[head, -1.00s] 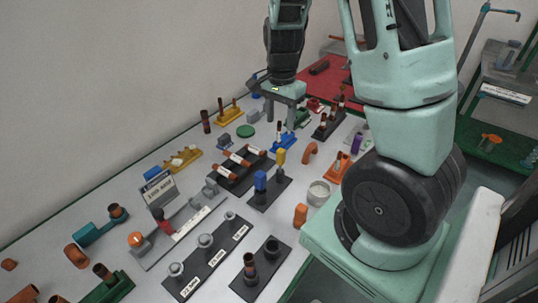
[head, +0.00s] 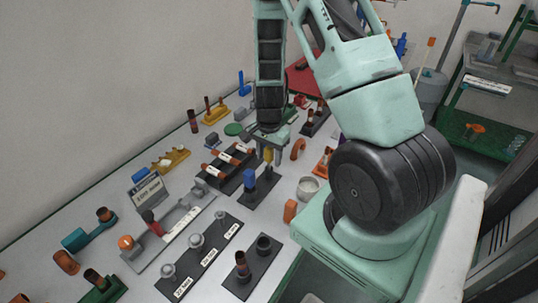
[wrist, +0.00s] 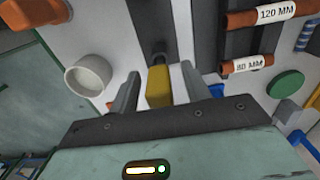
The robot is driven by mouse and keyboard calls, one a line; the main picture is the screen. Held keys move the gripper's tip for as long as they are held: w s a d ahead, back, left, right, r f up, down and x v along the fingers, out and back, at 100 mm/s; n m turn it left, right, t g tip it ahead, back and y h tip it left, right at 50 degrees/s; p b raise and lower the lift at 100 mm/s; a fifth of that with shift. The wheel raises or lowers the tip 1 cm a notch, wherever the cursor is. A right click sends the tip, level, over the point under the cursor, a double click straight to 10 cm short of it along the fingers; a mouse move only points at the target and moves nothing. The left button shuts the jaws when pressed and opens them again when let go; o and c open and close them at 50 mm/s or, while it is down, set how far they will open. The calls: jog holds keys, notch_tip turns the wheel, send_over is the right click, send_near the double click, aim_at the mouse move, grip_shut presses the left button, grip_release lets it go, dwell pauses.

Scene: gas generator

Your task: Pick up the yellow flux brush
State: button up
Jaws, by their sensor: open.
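The yellow flux brush (head: 268,156) stands upright in a black holder (head: 262,196), behind a blue brush (head: 250,180). My gripper (head: 269,150) is open and pointed down over the yellow brush, partly hiding it in the head view. In the wrist view the yellow brush (wrist: 158,86) lies between the two fingers of my gripper (wrist: 158,92), with a small visible gap on each side. The blue brush is not clearly seen in the wrist view.
A white cup (head: 308,188) and an orange block (head: 290,210) stand right of the holder. A black rack with labelled copper pipes (head: 222,170) is to its left. A black stand with grey fittings (head: 205,258) lies in front.

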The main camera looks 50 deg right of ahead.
jog(key=shift+f, duration=1.05)
jog(key=c, duration=0.9)
jog(key=shift+r, duration=0.1)
jog(key=shift+r, duration=4.9)
